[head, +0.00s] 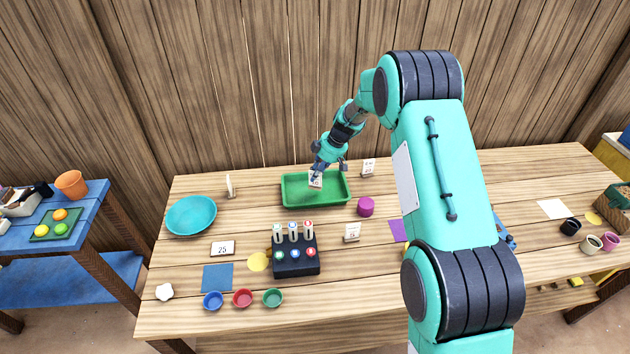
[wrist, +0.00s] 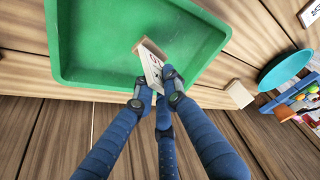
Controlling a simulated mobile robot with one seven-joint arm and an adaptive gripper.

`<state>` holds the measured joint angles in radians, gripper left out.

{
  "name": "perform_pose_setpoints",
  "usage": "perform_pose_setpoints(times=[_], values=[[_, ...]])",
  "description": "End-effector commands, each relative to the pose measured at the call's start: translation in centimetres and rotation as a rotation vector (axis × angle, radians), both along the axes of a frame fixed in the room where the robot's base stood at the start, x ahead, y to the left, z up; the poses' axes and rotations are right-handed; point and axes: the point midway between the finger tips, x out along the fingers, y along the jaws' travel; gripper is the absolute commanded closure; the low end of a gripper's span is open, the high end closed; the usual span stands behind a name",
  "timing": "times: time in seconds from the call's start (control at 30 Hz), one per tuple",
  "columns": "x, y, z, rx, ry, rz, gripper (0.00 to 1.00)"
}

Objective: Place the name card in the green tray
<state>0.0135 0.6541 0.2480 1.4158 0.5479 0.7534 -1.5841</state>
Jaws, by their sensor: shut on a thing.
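The green tray (head: 338,191) stands at the back middle of the table. My gripper (head: 316,174) is over it, its fingers shut on a small white card (head: 315,184) with dark marks. In the wrist view my gripper (wrist: 155,88) pinches the lower end of the card (wrist: 152,66), which has a brown wooden edge and is tilted. The card shows against the bare floor of the tray (wrist: 95,40). I cannot tell whether it touches the floor, and its writing is too small to read fully.
A turquoise bowl (head: 191,215) stands left of the tray, with a thin upright card (head: 230,187) between them. A magenta cup (head: 365,206) is close to the tray's right front. Another card (head: 368,167) stands behind right. A black holder (head: 296,258) stands in front.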

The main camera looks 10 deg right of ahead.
Motion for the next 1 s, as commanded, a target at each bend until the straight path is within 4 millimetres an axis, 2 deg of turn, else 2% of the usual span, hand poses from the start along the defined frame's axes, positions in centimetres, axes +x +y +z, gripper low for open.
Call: perform_pose_setpoints(times=[0.17,0.53,0.8,1.0], values=[[0.8,0.1,-0.1,-0.001,0.001,0.000,1.00],[0.8,0.1,-0.3,-0.001,0.001,0.000,1.00],[0.8,0.1,-2.9,0.000,0.002,0.000,1.00],[0.8,0.1,-3.6,-0.001,0.001,0.000,1.00]])
